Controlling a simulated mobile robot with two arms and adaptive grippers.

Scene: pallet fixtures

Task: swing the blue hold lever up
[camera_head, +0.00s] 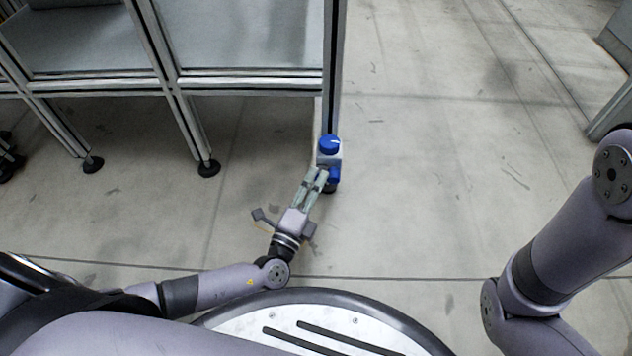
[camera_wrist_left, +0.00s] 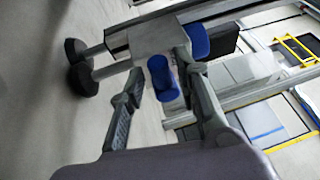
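A small grey-white housing (camera_head: 328,160) is mounted low on the corner post of a metal frame. A round blue knob (camera_head: 331,145) with a white mark sits on top of it. The blue lever (camera_head: 334,175) is on its lower side; in the left wrist view the lever (camera_wrist_left: 162,78) is a short rounded piece beside the housing (camera_wrist_left: 152,38). My left gripper (camera_head: 320,172) reaches up to the housing. In the wrist view its fingers (camera_wrist_left: 158,66) are apart, with the lever between them; contact cannot be told. My right gripper is out of view.
The metal frame's post (camera_head: 333,70) rises above the housing, and more black-footed legs (camera_head: 207,167) stand to the left. The floor (camera_head: 430,150) to the right is clear. In the wrist view, yellow-edged structures (camera_wrist_left: 295,50) are in the background.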

